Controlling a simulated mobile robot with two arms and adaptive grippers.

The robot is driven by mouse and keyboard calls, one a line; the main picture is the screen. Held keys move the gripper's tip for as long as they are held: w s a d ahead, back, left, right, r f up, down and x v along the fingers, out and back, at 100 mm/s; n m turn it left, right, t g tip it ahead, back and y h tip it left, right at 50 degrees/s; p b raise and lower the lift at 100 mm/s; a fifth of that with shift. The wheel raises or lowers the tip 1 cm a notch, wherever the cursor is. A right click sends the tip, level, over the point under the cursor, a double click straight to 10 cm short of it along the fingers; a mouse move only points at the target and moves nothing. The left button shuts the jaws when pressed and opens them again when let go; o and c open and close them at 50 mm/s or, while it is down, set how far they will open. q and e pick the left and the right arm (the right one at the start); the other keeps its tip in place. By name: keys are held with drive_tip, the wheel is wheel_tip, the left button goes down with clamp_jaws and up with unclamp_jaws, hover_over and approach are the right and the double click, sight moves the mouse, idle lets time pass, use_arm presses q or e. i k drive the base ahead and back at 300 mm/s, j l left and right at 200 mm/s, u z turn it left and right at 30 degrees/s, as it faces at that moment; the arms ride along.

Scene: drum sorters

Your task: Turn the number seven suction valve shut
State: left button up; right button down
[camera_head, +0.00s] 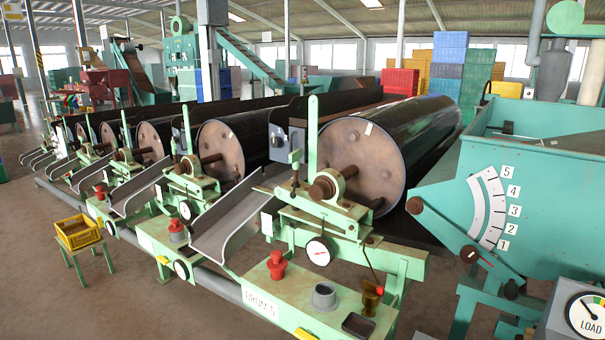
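I see no label with a seven, and I cannot tell which fitting is the number seven suction valve. A red knob-like fitting (277,265) stands on the nearest green bench (215,262), beside a plate reading "DRUM" (260,302) with an unclear digit. A brown-brass fitting with a red part (370,296) stands at that bench's right end. Smaller red fittings stand on the benches further left, one on the second bench (176,230). White round dials hang on the machines, the nearest (320,251) under the nearest drum. Neither gripper is in view.
Large dark drums (362,160) stand in a row going back left. A green hopper (545,200) with a lever and a 1-to-5 scale blocks the right, above a "LOAD" gauge (586,314). A yellow crate (77,233) sits on a small stand. The floor at lower left is clear.

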sight(100, 222)
drive_tip(key=i+j+u, duration=0.2)
drive_tip(key=i+j, duration=0.45)
drive_tip(key=j, duration=0.3)
drive_tip(key=i+j+u, duration=0.2)
drive_tip(key=i+j, duration=0.5)
drive_tip(key=j, duration=0.15)
drive_tip(key=i+j+u, duration=0.2)
drive_tip(key=i+j, duration=0.5)
drive_tip(key=i+j+u, duration=0.2)
drive_tip(key=i+j, duration=0.4)
drive_tip(key=i, duration=0.25)
drive_tip(key=i+j+u, duration=0.15)
drive_tip(key=i+j, duration=0.7)
drive_tip(key=j, duration=0.1)
